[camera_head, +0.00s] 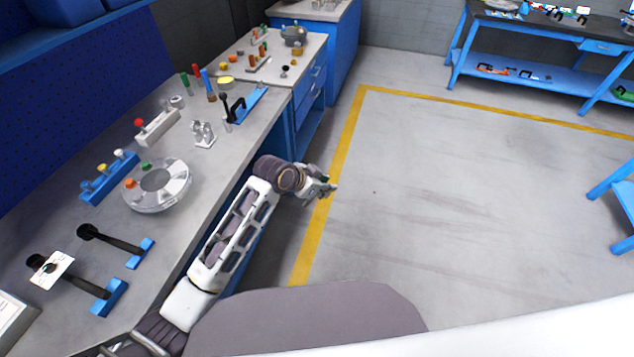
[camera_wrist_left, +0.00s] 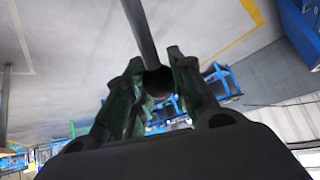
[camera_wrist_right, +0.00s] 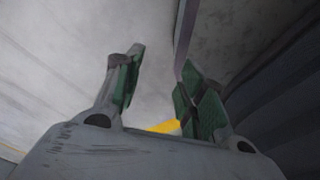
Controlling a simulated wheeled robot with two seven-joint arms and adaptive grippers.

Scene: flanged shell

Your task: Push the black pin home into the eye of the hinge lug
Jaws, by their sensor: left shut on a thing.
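My left gripper (camera_head: 322,188) reaches out over the floor, right of the workbench. In the left wrist view the left gripper (camera_wrist_left: 160,82) is shut on a dark round-ended thing (camera_wrist_left: 158,80), which I take for the black pin; a grey bar runs up from it in the picture. In the head view the held thing is too small to make out. A silver bracket-like piece (camera_head: 203,133) stands on the bench and may be the hinge lug; I cannot make out its eye. My right gripper (camera_wrist_right: 155,85) is open and empty in the right wrist view. It is outside the head view.
The grey workbench (camera_head: 222,150) holds a round silver flanged ring (camera_head: 158,187), blue-based black clamps (camera_head: 115,245) and a blue knob rack (camera_head: 110,177). A blue bench (camera_head: 545,75) stands at the back right. The floor (camera_head: 450,190) between is clear.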

